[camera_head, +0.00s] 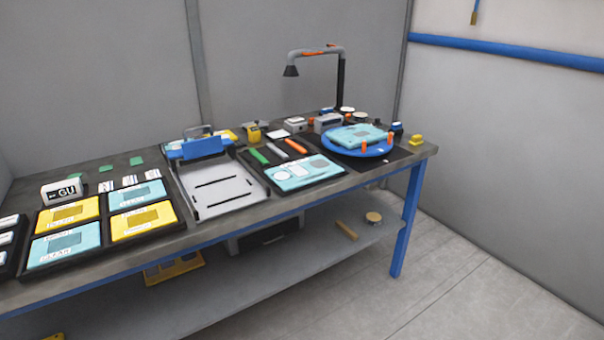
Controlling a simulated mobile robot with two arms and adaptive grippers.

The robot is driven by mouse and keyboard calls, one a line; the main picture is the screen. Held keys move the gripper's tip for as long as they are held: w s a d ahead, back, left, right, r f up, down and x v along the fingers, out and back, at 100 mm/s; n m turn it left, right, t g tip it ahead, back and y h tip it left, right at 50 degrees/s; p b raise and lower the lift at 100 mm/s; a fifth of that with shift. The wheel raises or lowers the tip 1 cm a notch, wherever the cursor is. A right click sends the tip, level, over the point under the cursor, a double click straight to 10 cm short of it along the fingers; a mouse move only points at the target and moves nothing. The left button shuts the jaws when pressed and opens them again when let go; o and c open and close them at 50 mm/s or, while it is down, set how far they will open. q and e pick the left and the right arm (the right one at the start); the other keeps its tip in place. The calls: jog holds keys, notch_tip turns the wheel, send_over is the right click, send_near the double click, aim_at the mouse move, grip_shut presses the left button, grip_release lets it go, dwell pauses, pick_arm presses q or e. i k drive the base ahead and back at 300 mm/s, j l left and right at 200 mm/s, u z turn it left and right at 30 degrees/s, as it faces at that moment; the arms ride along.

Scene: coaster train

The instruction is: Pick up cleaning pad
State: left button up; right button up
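No item can be told for certain as the cleaning pad at this distance. A small yellow block (416,141) lies at the right end of the workbench (350,186). Several flat green pieces (105,186) lie toward the back left of the bench. A light teal piece (357,135) rests on a round blue turntable (345,149) with orange posts. Neither of my grippers is in view.
A grey tray (222,190) with a blue bar stands mid-bench. Yellow and teal panels (68,215) sit in black holders at left. A lamp (290,71) arches over the back. A lower shelf (300,262) holds several items. Floor at right is clear.

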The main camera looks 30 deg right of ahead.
aim_at(415, 141)
jog(key=z, duration=1.75)
jog(key=i+u, duration=0.1)
jog(key=i, duration=0.3)
